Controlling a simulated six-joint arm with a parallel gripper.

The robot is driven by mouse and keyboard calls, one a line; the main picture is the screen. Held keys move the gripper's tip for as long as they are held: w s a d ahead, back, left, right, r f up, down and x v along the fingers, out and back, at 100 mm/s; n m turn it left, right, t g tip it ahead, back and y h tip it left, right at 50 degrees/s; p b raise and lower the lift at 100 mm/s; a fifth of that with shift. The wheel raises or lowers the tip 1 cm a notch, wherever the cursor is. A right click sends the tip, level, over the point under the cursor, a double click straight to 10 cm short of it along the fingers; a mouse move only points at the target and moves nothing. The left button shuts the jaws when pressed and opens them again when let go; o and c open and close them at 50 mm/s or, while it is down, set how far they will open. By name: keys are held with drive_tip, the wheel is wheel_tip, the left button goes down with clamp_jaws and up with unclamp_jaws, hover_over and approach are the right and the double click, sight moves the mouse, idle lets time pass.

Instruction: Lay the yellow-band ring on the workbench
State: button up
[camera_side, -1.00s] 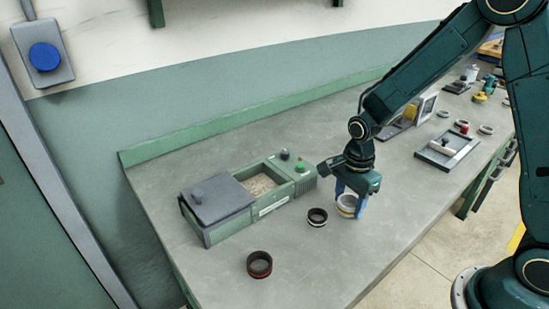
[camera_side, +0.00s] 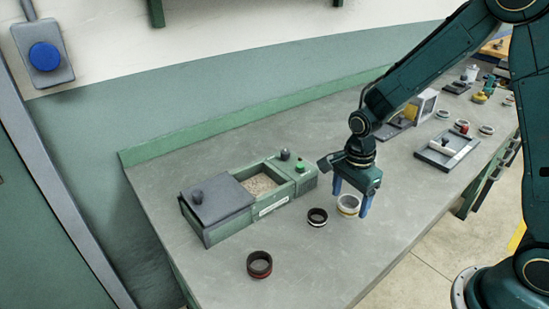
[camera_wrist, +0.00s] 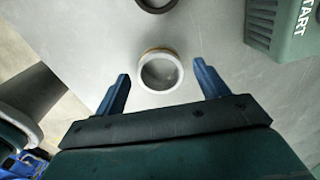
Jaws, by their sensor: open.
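The yellow-band ring (camera_side: 348,205) is pale with a thin yellow band and lies flat on the grey workbench (camera_side: 300,262), right of a dark ring. My gripper (camera_side: 353,202) is above it with its blue fingers spread apart and empty. In the wrist view the ring (camera_wrist: 160,53) sits between the two fingertips (camera_wrist: 161,80), a little ahead of them, with a clear gap on each side.
A dark ring with a white band (camera_side: 317,217) stands close to the left, and a dark ring with a red band (camera_side: 259,264) is nearer the front. The green grinder box (camera_side: 270,206) with a grey lid (camera_side: 216,200) is to the left. A tray (camera_side: 447,150) lies farther right.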

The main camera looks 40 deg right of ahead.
wheel_tip(320, 180, up, 11)
idle(0.5)
idle(0.5)
drive_tip(key=s+r+n+t, duration=0.2)
drive_tip(key=s+r+n, duration=0.3)
drive_tip(key=s+n, duration=0.4)
drive_tip(key=s+r+n+t, duration=0.3)
drive_tip(key=s+r+n, duration=0.2)
drive_tip(key=s+n, duration=0.4)
drive_tip(key=shift+r+n+t, duration=0.3)
drive_tip(key=shift+r+n, duration=0.05)
drive_tip(key=shift+n, duration=0.25)
idle(0.6)
